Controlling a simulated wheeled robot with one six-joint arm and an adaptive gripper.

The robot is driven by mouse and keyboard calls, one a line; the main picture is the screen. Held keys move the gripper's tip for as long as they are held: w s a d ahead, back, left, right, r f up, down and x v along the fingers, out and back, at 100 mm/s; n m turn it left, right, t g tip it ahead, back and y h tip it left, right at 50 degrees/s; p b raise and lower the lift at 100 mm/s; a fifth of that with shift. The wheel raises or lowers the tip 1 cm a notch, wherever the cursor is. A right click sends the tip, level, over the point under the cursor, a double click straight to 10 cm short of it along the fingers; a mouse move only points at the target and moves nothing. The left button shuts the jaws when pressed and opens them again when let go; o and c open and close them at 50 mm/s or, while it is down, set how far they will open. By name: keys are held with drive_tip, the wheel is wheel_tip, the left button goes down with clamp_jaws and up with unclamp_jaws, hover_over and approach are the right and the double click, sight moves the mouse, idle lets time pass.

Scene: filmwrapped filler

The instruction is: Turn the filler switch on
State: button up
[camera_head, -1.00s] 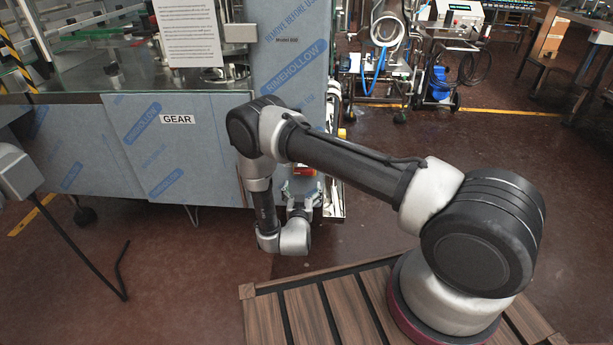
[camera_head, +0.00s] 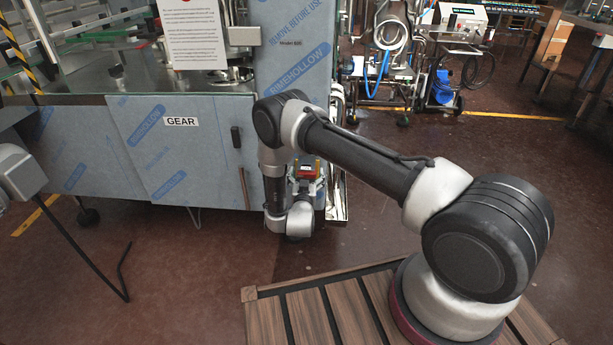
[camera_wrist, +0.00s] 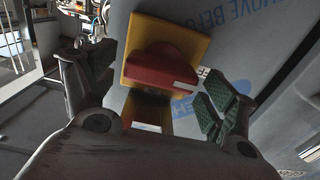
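The filler switch is a red rotary knob (camera_wrist: 160,68) on a yellow square plate (camera_wrist: 194,38), fixed to the filmwrapped cabinet. In the wrist view it lies straight ahead, tilted in the picture. My gripper (camera_wrist: 158,88) is open, with one green-padded finger on each side of the knob. A gap shows between the pads and the knob; I cannot tell how far the fingertips reach along it. In the head view my gripper (camera_head: 306,183) is low at the cabinet's right end, beside a small patch of the red and yellow switch.
The filler cabinet (camera_head: 175,185), with blue film lettering and a GEAR label (camera_head: 180,121), stands left of my arm. A blue-wrapped column (camera_head: 292,60) rises above the gripper. Wheeled equipment (camera_head: 440,88) stands behind to the right. Open brown floor (camera_head: 450,155) lies between.

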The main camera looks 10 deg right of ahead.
drive_tip(key=c, duration=0.8)
drive_tip(key=shift+d+m, duration=0.1)
drive_tip(key=shift+m, duration=2.2)
drive_tip(key=o, duration=1.1)
drive_tip(key=shift+c, duration=0.2)
drive_tip(key=v, duration=1.2)
